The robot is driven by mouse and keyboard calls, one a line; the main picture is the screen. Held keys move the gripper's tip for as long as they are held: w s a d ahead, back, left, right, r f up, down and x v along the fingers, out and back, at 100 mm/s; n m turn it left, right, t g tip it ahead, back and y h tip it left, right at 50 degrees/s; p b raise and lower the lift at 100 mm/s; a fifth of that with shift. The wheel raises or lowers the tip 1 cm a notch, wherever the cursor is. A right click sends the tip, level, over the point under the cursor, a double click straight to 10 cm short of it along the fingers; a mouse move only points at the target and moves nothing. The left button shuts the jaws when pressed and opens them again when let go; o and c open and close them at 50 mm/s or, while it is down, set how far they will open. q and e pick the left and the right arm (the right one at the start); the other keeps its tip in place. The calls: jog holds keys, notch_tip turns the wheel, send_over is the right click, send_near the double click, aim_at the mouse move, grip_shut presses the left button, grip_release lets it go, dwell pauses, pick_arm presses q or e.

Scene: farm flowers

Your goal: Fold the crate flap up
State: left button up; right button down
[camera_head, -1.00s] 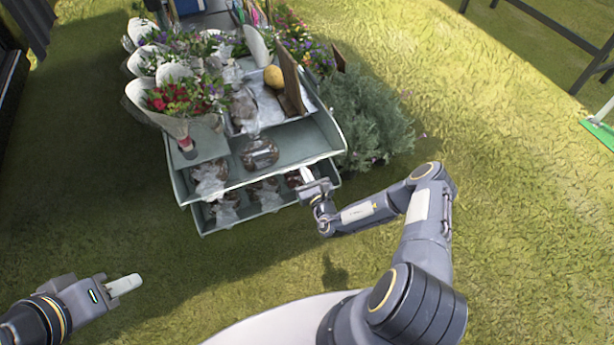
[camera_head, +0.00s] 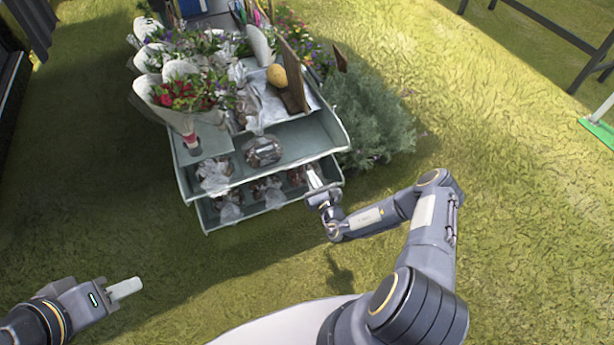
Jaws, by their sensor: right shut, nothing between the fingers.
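A grey-green two-level crate stand (camera_head: 300,140) stands on the grass at upper centre, with an upper tray and a lower tray (camera_head: 250,213). I cannot make out which panel is the flap. My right gripper (camera_head: 314,178) is shut and empty, with its fingertips at the right front of the lower tray, under the upper tray's front right corner. I cannot tell whether it touches the stand. My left gripper (camera_head: 126,288) hangs over the grass at lower left, well apart from the stand. Its fingers look like one pale block, so their opening cannot be told.
Wrapped bouquets (camera_head: 185,98) fill the stand's left side. Bagged items (camera_head: 263,151) lie in both trays. A brown board (camera_head: 293,75) and a yellow fruit (camera_head: 277,76) are on top. A bush (camera_head: 365,120) grows to the right. The grass in front is clear.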

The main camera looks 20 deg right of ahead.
jog(key=s+r+p, duration=0.3)
jog(key=s+r, duration=0.3)
jog(key=s, duration=0.1)
jog(key=shift+s+d+r, duration=0.15)
jog(key=shift+s+r, duration=0.1)
jog(key=shift+s, duration=0.1)
